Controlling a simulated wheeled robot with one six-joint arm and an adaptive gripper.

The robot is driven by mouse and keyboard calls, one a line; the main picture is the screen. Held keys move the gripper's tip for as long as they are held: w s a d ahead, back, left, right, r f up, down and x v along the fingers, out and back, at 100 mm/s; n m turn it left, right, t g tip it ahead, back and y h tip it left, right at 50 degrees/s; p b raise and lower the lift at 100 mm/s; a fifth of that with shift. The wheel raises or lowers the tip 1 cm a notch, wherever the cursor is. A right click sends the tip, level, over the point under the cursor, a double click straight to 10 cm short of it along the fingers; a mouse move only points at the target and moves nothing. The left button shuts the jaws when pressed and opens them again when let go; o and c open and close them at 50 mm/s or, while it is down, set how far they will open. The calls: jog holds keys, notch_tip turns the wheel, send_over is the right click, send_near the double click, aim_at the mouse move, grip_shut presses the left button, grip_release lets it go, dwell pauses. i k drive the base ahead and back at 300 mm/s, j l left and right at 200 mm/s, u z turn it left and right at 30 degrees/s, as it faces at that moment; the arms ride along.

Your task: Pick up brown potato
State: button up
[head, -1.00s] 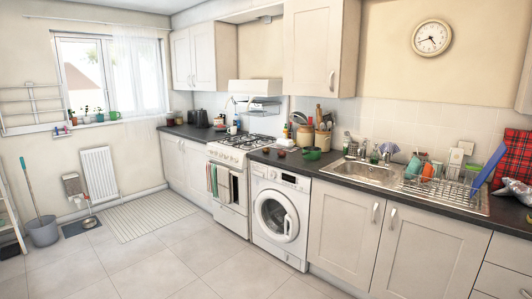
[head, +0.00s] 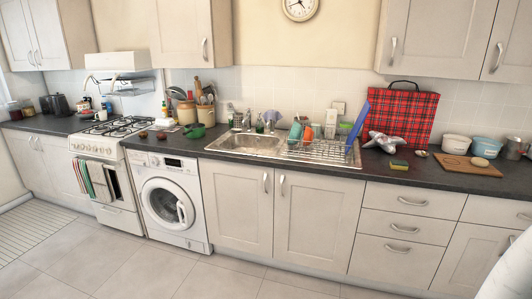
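A tan, rounded thing that looks like the brown potato (head: 480,162) lies on a wooden cutting board (head: 455,170) on the counter at the right. Two small reddish-brown round things (head: 161,135) sit on the counter above the washer, left of a green bowl; they are too small to tell what they are. My gripper is not in view. A blurred pale shape at the lower right edge may be part of my arm.
A dark counter (head: 330,175) runs along the wall above cabinets and a washer (head: 168,205). A sink (head: 245,145), dish rack (head: 315,150), red tartan bag (head: 402,115), silver star-shaped thing (head: 384,142), sponge (head: 399,165) and white tub (head: 456,145) stand along it. The floor (head: 130,265) in front is clear.

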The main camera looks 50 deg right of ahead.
aim_at(142, 134)
jog(key=i+l+z, duration=0.25)
jog(key=i+l, duration=0.15)
jog(key=l, duration=0.4)
jog(key=i+l+z, duration=0.3)
jog(key=i+l, duration=0.15)
jog(key=l, duration=0.3)
jog(key=i+l+z, duration=0.25)
jog(key=i+l, duration=0.3)
jog(key=i+j, duration=0.15)
jog(key=j, duration=0.25)
jog(key=i+j, duration=0.2)
jog(key=j, duration=0.15)
jog(key=i+j+z, duration=0.1)
jog(key=j, duration=0.3)
jog(key=i, duration=0.05)
